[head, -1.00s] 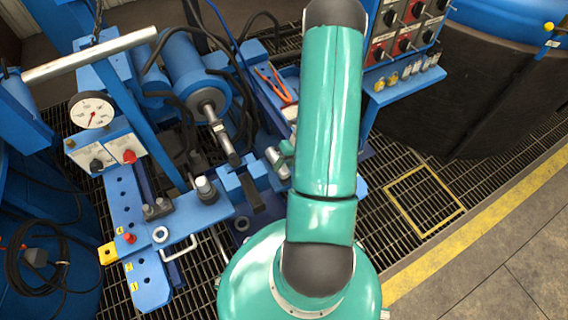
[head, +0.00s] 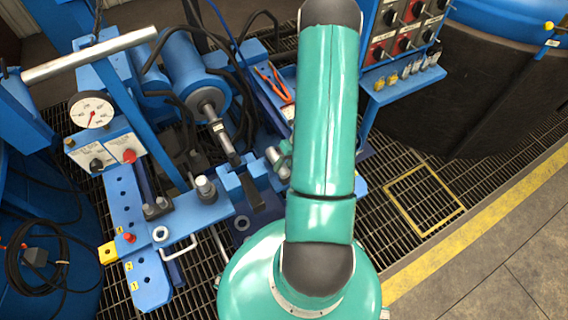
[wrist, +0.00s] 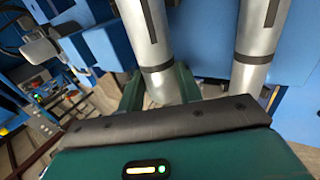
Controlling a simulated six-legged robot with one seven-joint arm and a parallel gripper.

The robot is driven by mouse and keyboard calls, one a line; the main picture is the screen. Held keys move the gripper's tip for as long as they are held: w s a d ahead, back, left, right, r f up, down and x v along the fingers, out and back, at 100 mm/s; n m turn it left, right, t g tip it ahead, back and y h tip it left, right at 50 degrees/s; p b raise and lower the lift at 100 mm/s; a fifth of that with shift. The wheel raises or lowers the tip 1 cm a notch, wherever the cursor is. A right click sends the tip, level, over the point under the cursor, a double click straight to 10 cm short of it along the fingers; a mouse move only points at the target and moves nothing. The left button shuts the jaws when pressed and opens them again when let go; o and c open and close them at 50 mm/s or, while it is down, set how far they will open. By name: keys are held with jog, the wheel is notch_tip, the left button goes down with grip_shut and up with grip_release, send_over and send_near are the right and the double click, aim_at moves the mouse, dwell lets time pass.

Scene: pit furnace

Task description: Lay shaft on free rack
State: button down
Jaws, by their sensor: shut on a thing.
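In the wrist view the two green fingers of my gripper (wrist: 160,88) stand on either side of a silver shaft (wrist: 153,40) with dark bands, and they are closed on it. A second silver shaft (wrist: 259,45) stands beside it to the right, apart from the fingers. In the head view my arm hides most of the gripper. A short silver cylinder end (head: 276,160) shows just left of the arm, and I cannot tell which shaft it is. I cannot pick out a free rack for certain.
A blue hydraulic cylinder (head: 195,72) with a rod points at a blue block (head: 240,184). A long silver bar (head: 90,55) crosses at upper left near a gauge (head: 91,109). A switch panel (head: 405,35) is at upper right. Grating (head: 400,215) lies clear at right.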

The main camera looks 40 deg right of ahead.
jog(key=shift+f, duration=0.55)
jog(key=c, duration=0.9)
grip_release()
jog(key=v, duration=1.3)
jog(key=shift+d+r, duration=0.15)
jog(key=shift+r, duration=0.25)
